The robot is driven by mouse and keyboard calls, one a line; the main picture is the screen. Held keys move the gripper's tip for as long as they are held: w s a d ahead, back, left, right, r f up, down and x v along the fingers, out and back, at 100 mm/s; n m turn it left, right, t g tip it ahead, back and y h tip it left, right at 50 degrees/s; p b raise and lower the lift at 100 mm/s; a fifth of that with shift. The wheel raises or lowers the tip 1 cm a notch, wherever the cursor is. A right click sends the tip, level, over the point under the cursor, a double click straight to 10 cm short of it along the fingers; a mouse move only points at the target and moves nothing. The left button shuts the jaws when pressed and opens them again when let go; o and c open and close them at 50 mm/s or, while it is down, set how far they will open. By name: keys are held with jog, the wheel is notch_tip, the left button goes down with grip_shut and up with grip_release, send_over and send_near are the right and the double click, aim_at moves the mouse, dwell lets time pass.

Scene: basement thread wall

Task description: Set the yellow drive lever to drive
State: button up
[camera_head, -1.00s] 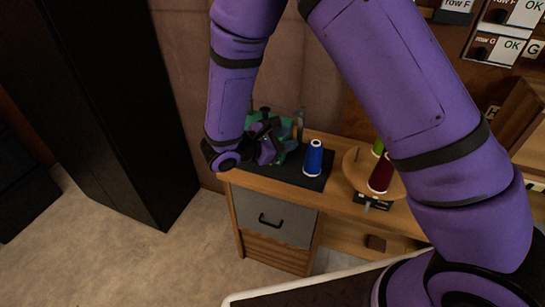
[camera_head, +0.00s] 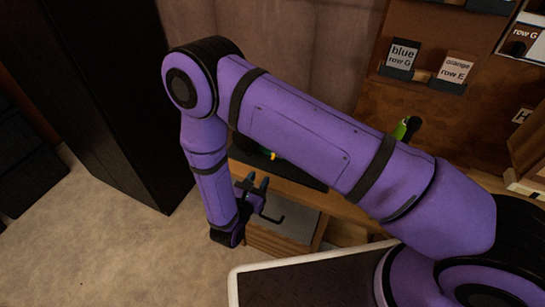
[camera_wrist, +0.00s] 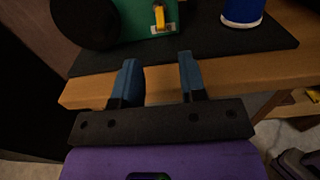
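The yellow drive lever (camera_wrist: 159,16) shows at the top of the wrist view, upright against a small pale plate on the front of a green machine (camera_wrist: 134,22). Its upper end is near the frame edge. In the head view a small yellow spot (camera_head: 273,155), perhaps the lever, shows beside my arm, which hides most of the machine. My gripper (camera_wrist: 158,62) is open and empty, its two blue fingers apart, at the front edge of the bench and short of the lever. It also shows in the head view (camera_head: 258,184), over the drawer front.
A blue spool (camera_wrist: 243,12) stands right of the machine on a black mat (camera_wrist: 215,48). The wooden bench (camera_wrist: 85,92) has a grey drawer with a black handle (camera_head: 270,218). A tall black cabinet (camera_head: 120,110) stands left. Open floor lies before the bench.

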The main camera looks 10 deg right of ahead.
jog(key=x, duration=0.9)
jog(key=shift+w+d, duration=0.25)
jog(key=shift+w, duration=0.05)
grip_shut()
